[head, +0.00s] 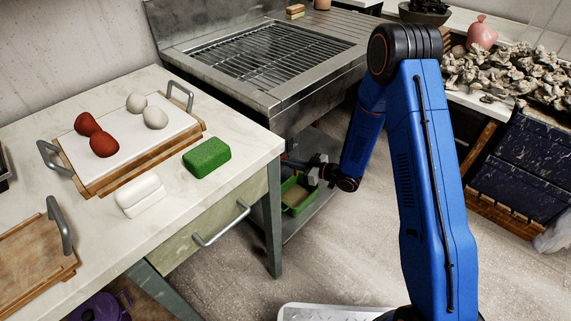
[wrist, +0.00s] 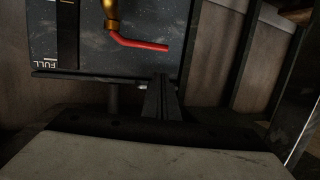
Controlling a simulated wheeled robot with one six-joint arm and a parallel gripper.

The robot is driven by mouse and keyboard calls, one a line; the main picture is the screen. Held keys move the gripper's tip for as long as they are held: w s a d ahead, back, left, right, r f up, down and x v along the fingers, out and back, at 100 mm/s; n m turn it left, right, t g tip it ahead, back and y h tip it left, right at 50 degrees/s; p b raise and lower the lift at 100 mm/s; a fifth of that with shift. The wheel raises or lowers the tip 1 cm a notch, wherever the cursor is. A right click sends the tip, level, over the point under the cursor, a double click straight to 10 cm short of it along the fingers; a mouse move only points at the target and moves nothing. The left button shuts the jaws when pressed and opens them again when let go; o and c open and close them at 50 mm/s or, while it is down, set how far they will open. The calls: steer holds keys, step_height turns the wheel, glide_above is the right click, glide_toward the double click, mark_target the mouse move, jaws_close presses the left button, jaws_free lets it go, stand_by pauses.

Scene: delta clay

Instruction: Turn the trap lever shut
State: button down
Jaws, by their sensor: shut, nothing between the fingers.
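The trap lever (wrist: 140,44) is a red bent handle on a brass valve (wrist: 110,12), in the upper middle of the wrist view. It runs from the valve down and then to the right. Behind it is the dark, speckled face of the trap (wrist: 75,40), with a strip marked FULL that appears upside down. My gripper (wrist: 160,78) is shut and empty. Its fingertips appear just below the lever's free end, with a visible gap in the picture; depth is unclear. In the head view my gripper (head: 290,160) reaches under the metal sink, where lever and trap are hidden.
A steel sink (head: 265,55) with a grate stands above my gripper. A green bin (head: 299,193) sits on the shelf below it. The worktable's leg (head: 272,220) is close on the left. The floor (head: 345,235) in front is clear.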

steer(key=s+v, duration=0.1)
steer(key=v, duration=0.6)
steer(key=shift+s+r, duration=0.15)
steer(key=shift+s, duration=0.35)
steer(key=w+d+r+m+t+h, duration=0.25)
steer(key=w+d+r+h, duration=0.4)
steer(key=d+r, duration=0.4)
steer(key=s+d+r+m+t+h, duration=0.1)
steer(key=s+d+r+m+h, duration=0.4)
steer(key=d+r, duration=0.6)
steer(key=s+d+r+m+g+h, duration=0.15)
steer(key=s+d+r, duration=0.25)
steer(key=s, duration=0.4)
steer(key=s+d+r+m+g+h, duration=0.1)
steer(key=s+d+r+h, duration=0.15)
steer(key=s, duration=0.55)
steer(key=s+r+m+g+y, duration=0.1)
steer(key=s+r+m+g, duration=0.1)
steer(key=s, duration=1.8)
steer(key=shift+s+r+m+g, duration=0.15)
steer(key=shift+r+m+g, duration=0.15)
steer(key=shift+m, duration=0.3)
